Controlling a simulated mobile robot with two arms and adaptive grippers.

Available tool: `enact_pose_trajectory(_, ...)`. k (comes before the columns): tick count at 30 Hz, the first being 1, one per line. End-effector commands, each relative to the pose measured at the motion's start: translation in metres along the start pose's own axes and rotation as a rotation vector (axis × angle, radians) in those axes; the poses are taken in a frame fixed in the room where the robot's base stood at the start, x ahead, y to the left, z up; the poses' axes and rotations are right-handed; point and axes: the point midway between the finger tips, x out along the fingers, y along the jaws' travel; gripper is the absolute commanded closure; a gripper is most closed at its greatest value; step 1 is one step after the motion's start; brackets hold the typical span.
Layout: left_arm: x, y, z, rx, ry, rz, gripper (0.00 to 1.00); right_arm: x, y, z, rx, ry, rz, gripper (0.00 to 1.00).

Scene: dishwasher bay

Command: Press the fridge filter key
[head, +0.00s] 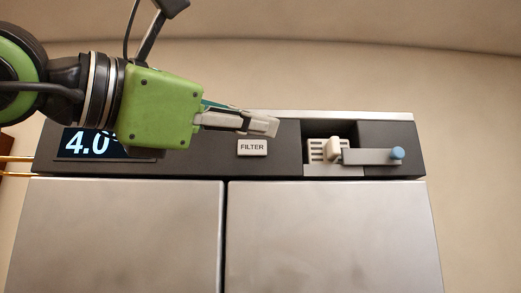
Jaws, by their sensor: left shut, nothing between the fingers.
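The filter key (252,147) is a small pale button marked FILTER on the dark upper panel of the fridge (280,165). It shows fully. My left gripper (268,126) comes in from the left in the head view, shut and empty. Its fingertips appear just above the key and slightly to its right. I cannot tell how far the tips are from the panel. My right gripper is not in view.
A display (86,143) reads 4.0 and is partly hidden by my left gripper's green body. Right of the key is a recess with a white slotted part (316,150) and a grey lever (368,156) with a blue knob (397,153). Two steel doors (115,235) lie below.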

Motion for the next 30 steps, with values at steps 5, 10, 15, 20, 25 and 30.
enact_pose_trajectory(5,-0.011,0.015,0.008,0.038,0.035,0.064,1.0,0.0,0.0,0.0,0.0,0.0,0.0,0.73)
enact_pose_trajectory(10,-0.012,0.017,0.008,0.042,0.04,0.071,1.0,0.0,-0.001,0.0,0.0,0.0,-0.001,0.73)
enact_pose_trajectory(15,-0.012,0.016,0.008,0.041,0.039,0.069,1.0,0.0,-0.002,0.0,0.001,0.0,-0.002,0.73)
enact_pose_trajectory(20,-0.008,0.02,0.006,0.04,0.039,0.068,1.0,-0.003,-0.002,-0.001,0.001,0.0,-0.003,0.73)
enact_pose_trajectory(25,0.005,0.032,-0.004,0.038,0.04,0.068,1.0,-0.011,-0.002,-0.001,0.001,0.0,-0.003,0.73)
enact_pose_trajectory(30,0.021,0.047,-0.015,0.038,0.04,0.068,1.0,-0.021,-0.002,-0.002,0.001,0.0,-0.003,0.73)
